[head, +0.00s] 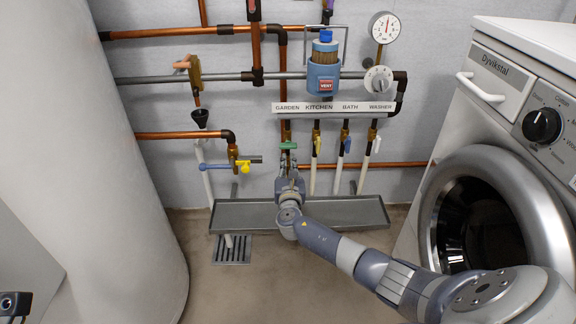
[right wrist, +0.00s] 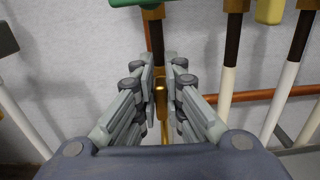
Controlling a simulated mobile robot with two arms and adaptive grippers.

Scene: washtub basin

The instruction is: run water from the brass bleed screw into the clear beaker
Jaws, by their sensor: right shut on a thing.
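My right gripper (head: 289,172) reaches up to the pipe under the green valve handle (head: 288,146), below the "GARDEN" label. In the right wrist view, my right gripper (right wrist: 161,88) is shut on a small brass part (right wrist: 160,97) in front of the pipe; this may be the bleed screw, but the fingers hide most of it. The green handle (right wrist: 135,2) is just above it. My left gripper's fingers are not in view.
A long grey trough (head: 340,212) lies below the valves. The washer (head: 500,190) stands close on the right, and a large white cylinder (head: 110,170) on the left. A yellow-and-blue valve (head: 218,166) is left of my gripper. A floor drain (head: 231,250) lies in front.

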